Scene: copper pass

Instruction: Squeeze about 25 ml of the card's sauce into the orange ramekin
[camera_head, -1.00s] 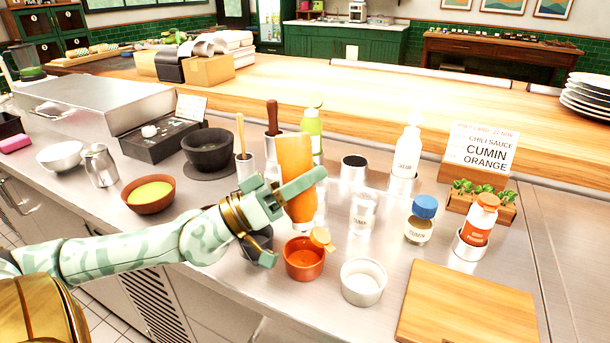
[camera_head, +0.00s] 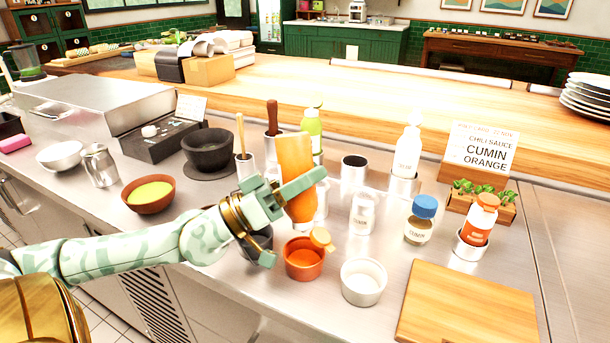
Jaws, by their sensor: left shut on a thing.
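My left gripper (camera_head: 285,205) is shut on an orange squeeze bottle (camera_head: 296,165) and holds it near upright, a little behind and above the orange ramekin (camera_head: 303,262). The bottle's lower end is partly hidden by the gripper, and I cannot make out a nozzle or a stream. The ramekin stands on the steel counter with orange contents inside and an orange tab on its far right rim. The card (camera_head: 482,150) at the back right reads chili sauce, cumin, orange. My right gripper is not in view.
A white ramekin (camera_head: 363,282) stands right of the orange one, with a wooden board (camera_head: 468,305) beyond. Behind are a clear shaker (camera_head: 363,212), a blue-capped jar (camera_head: 421,218), a white bottle (camera_head: 407,152) and an orange-capped bottle (camera_head: 479,220). A brown bowl (camera_head: 148,195) stands left.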

